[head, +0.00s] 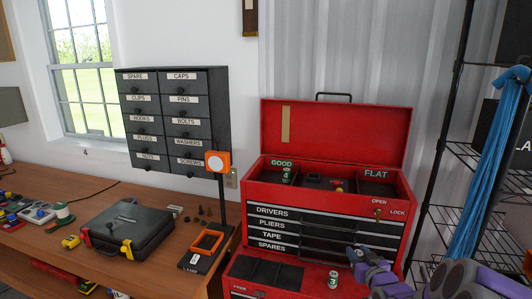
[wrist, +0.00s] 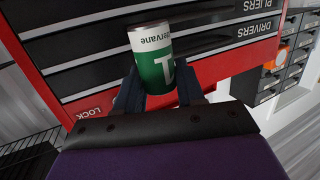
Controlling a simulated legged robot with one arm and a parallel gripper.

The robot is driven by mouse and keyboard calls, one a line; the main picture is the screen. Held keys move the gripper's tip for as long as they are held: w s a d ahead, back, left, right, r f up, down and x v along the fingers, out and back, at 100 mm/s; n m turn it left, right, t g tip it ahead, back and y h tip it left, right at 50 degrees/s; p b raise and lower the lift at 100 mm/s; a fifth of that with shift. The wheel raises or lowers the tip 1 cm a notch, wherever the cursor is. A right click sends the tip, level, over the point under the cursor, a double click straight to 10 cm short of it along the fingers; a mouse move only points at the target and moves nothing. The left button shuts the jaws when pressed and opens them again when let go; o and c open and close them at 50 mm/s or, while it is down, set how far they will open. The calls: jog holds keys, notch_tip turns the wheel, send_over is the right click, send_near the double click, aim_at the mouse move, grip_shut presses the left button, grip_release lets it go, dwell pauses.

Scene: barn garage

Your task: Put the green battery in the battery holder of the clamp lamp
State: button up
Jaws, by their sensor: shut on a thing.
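My gripper (head: 350,266) is shut on a green and white battery (head: 333,280), held in front of the red tool chest. In the wrist view the battery (wrist: 153,58) stands out between the two dark fingers (wrist: 160,92), with part of its lettering readable. The clamp lamp has a square orange head (head: 217,161) on a dark post beside the label cabinet. An orange-rimmed open frame (head: 207,242), apparently the lamp's battery holder, is on a dark base at the bench's right end, left of my gripper. I cannot see clearly inside it.
The open red tool chest (head: 330,215) has compartments marked GOOD and FLAT; another green battery (head: 287,174) stands under GOOD. A dark case (head: 127,232) and small parts lie on the wooden bench (head: 75,195).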

jog(key=w+a+r+m+h, duration=0.1)
jog(key=w+a+r, duration=0.1)
jog(key=a+r, duration=0.55)
jog(key=w+a+r+h, duration=0.1)
jog(key=w+a+r, duration=0.2)
jog(key=a+r, duration=0.4)
jog(key=s+f, duration=0.4)
jog(key=f, duration=0.4)
jog(key=s+f, duration=0.4)
jog(key=f, duration=0.4)
jog(key=shift+s+a+f, duration=0.2)
jog(key=shift+a+f, duration=0.1)
jog(key=shift+a, duration=0.15)
jog(key=shift+a, duration=0.1)
